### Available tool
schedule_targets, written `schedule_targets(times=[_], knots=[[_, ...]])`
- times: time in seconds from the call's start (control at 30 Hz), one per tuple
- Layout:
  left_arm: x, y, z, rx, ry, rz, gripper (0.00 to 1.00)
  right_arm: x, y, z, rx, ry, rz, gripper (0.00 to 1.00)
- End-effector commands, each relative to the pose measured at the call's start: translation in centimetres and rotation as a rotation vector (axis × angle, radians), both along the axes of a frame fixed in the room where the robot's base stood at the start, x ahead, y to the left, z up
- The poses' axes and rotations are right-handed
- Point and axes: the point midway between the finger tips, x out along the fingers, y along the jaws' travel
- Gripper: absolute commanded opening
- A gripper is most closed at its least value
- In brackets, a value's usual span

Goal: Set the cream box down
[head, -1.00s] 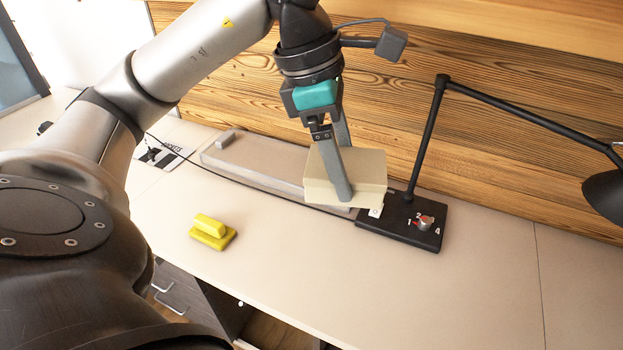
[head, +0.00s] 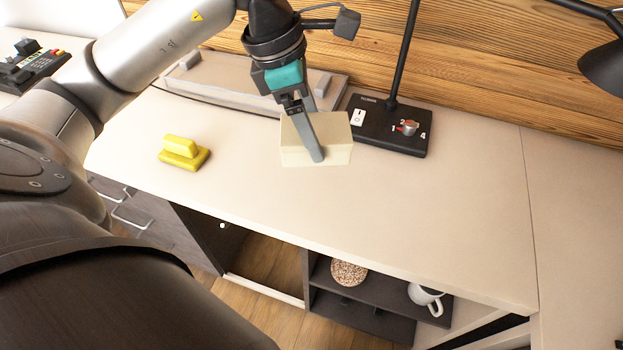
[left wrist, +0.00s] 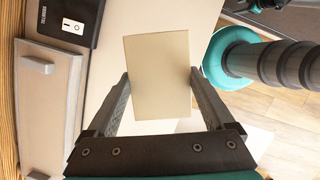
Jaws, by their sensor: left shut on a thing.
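The cream box (head: 335,142) is a small pale block over the desk, in front of the black lamp base. My left gripper (head: 316,150) is shut on it, with a finger across its near side. In the left wrist view the box (left wrist: 158,75) sits between the two fingers of my left gripper (left wrist: 158,98). I cannot tell whether the underside of the box touches the desk. My right gripper is not in view.
The lamp base (head: 385,126) with its switch and knob stands just behind the box. A grey tray-like unit (head: 225,78) lies along the wall. A yellow object (head: 184,153) is at left. The desk (head: 430,210) is clear in front and to the right.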

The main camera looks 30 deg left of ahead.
Motion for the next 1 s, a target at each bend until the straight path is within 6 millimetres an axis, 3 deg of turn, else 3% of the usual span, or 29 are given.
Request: schedule_targets(times=[0.5, 0.83, 1.0], knots=[[0.0, 0.0, -7.8, -0.002, 0.001, -0.001, 0.17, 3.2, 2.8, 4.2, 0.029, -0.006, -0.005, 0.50], [0.0, 0.0, -9.6, -0.001, -0.001, 0.000, 0.17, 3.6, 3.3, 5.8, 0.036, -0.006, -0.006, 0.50], [0.0, -0.1, -11.8, -0.001, 0.002, -0.001, 0.17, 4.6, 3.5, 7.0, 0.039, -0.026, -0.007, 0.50]])
